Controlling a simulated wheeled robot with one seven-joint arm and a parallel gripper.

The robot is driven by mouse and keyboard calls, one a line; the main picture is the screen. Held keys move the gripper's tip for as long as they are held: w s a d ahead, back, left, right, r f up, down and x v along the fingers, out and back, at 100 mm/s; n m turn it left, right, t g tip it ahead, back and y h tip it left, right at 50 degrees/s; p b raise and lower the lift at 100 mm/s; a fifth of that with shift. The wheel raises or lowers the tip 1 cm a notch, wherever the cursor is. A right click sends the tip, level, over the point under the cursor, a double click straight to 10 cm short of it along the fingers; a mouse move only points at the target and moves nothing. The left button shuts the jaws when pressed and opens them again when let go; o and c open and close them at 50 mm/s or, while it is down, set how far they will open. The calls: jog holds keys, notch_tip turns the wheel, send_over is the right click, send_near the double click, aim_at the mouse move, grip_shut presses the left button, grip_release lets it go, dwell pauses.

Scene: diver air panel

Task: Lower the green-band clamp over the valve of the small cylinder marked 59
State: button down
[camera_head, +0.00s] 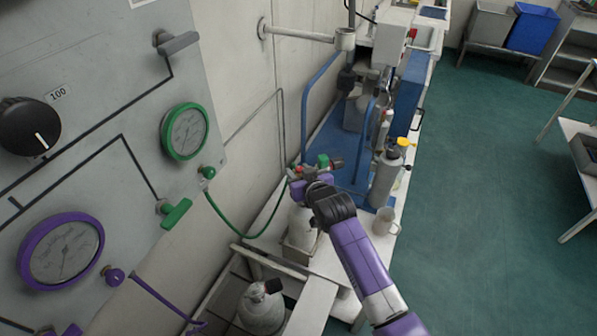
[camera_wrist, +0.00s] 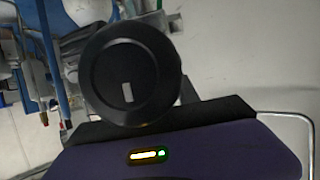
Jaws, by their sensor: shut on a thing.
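My gripper (camera_head: 312,186) is shut on the green-band clamp (camera_head: 322,162), which is partly hidden by the gripper and shows a green part and a dark reddish knob. A green hose (camera_head: 247,236) runs from the wall panel towards the clamp. A pale small cylinder (camera_head: 301,228) stands upright just below my gripper; its valve is hidden and no number is readable. I cannot tell whether the clamp touches that valve. In the wrist view a large round black knob (camera_wrist: 130,75) with a white mark fills the middle and hides the jaws.
Another small cylinder (camera_head: 262,309) with a black knob stands lower left. A grey cylinder (camera_head: 385,180) with a yellow top and a mug (camera_head: 385,221) stand right of my gripper. The panel with green gauge (camera_head: 186,132) and purple gauge (camera_head: 62,251) is at left.

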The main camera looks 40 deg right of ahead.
jog(key=shift+f+b, duration=0.65)
jog(key=shift+f, duration=0.35)
dwell(1.0)
jog(key=c, duration=0.9)
grip_release()
jog(key=shift+o, duration=0.4)
jog(key=shift+f, duration=0.15)
jog(key=v, duration=0.6)
jog(key=shift+s+a, duration=0.15)
jog(key=shift+s, duration=0.05)
jog(key=shift+s+a+r+b, duration=0.2)
jog(key=shift+s+r+b, duration=0.1)
jog(key=shift+s+r, duration=0.2)
